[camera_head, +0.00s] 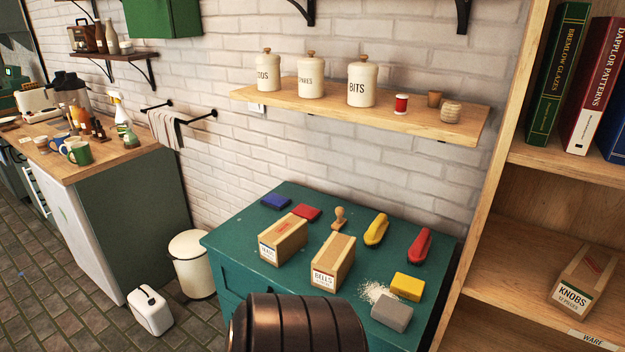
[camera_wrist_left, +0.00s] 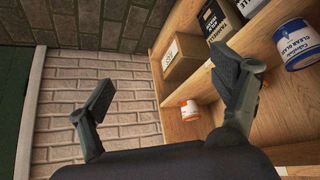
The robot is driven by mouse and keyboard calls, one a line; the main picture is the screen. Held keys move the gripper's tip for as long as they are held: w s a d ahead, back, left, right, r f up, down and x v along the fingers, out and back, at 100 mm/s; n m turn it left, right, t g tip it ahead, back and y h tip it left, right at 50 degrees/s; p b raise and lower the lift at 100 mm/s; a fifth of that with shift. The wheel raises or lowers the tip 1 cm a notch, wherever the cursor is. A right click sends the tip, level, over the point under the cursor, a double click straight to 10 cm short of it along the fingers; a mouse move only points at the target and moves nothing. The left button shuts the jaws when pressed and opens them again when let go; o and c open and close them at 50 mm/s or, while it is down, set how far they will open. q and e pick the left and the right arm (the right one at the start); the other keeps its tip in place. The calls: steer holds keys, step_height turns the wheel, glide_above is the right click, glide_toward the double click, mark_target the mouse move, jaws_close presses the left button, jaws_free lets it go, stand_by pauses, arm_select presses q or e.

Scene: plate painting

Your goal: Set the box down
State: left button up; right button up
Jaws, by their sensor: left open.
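Two cardboard boxes stand on the green cabinet in the head view: one (camera_head: 283,240) with a blue-edged label I cannot read surely, and one labelled BELLS (camera_head: 333,262). A third box, labelled KNOBS (camera_head: 585,280), sits on the wooden shelf at the right. My left gripper (camera_wrist_left: 163,82) is open in the left wrist view, with nothing between its fingers. Beyond them a brown box (camera_wrist_left: 183,57) with a pale label stands in a wooden shelf, apart from the fingers. Neither gripper shows in the head view.
The green cabinet top (camera_head: 240,237) also holds a stamp (camera_head: 339,218), colored pads, yellow and red tools, a yellow block (camera_head: 406,287) and a grey block (camera_head: 392,312). Its left front corner is bare. A tin (camera_wrist_left: 296,45) and a white-orange cup (camera_wrist_left: 190,110) stand in the shelf.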

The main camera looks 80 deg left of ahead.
arm_select(q)
steer(key=s+a+f+g, duration=0.1)
steer(key=s+f+g, duration=0.1)
steer(key=s, duration=0.6)
steer(key=s+a+f+g, duration=0.1)
steer(key=s+f, duration=0.4)
steer(key=s, duration=0.4)
steer(key=s+a+f+g, duration=0.1)
steer(key=s+f, duration=0.3)
steer(key=s, duration=0.5)
steer(key=shift+a+f+m+g, duration=0.2)
steer(key=shift+a+m+g, duration=0.15)
steer(key=shift+g, duration=0.45)
steer(key=shift+w, duration=0.1)
